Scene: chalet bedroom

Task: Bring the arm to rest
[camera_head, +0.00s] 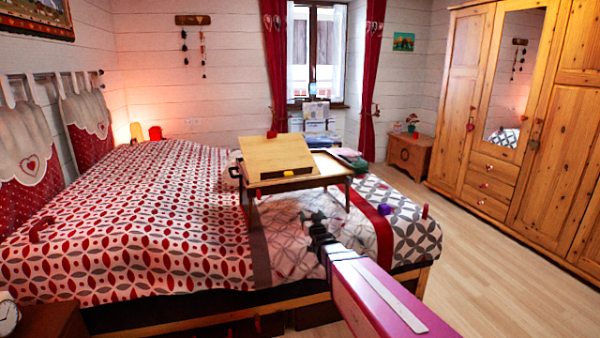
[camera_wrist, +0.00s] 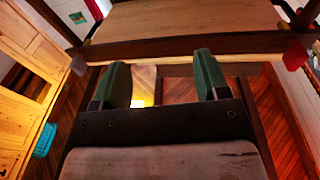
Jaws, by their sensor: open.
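My gripper (camera_head: 314,218) is at the end of my magenta arm, over the foot part of the bed (camera_head: 150,225), just in front of the small wooden bed table (camera_head: 292,177). In the wrist view my gripper (camera_wrist: 162,78) has its two dark green fingers spread apart, with nothing between them. A dark-edged wooden board (camera_wrist: 185,20), which looks like part of the bed table, spans the top of that view beyond the fingertips. I cannot tell the exact gap between the fingers and the table.
A tilted board (camera_head: 275,155) stands on the bed table. A purple item (camera_head: 384,209) and a red item (camera_head: 425,211) are at the bed's right end. Free floor (camera_head: 480,265) lies between bed and wardrobe (camera_head: 480,110). A chest (camera_head: 411,155) stands at the back.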

